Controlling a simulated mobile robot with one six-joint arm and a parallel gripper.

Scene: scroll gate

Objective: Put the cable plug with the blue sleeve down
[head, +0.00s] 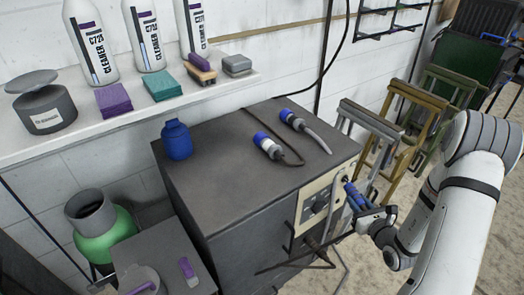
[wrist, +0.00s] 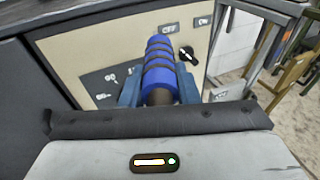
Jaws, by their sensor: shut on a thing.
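The cable plug with the blue sleeve (head: 354,194) is at the right end of the cabinet's front panel in the head view. My gripper (head: 367,212) is shut on it. In the wrist view the ribbed blue sleeve (wrist: 160,62) stands between my two fingers (wrist: 159,92), pointing away from me toward the beige panel (wrist: 95,60). Its far end is close to the panel; I cannot tell whether it touches or sits in a socket. A dark piece shows at its near end.
Two other blue-ended plugs, one white-bodied (head: 268,146) and one grey-bodied (head: 293,119), lie with cables on the dark cabinet top (head: 225,190), beside a blue jar (head: 177,140). The cabinet top's front part is clear. Folded metal frames (head: 372,120) stand to the right.

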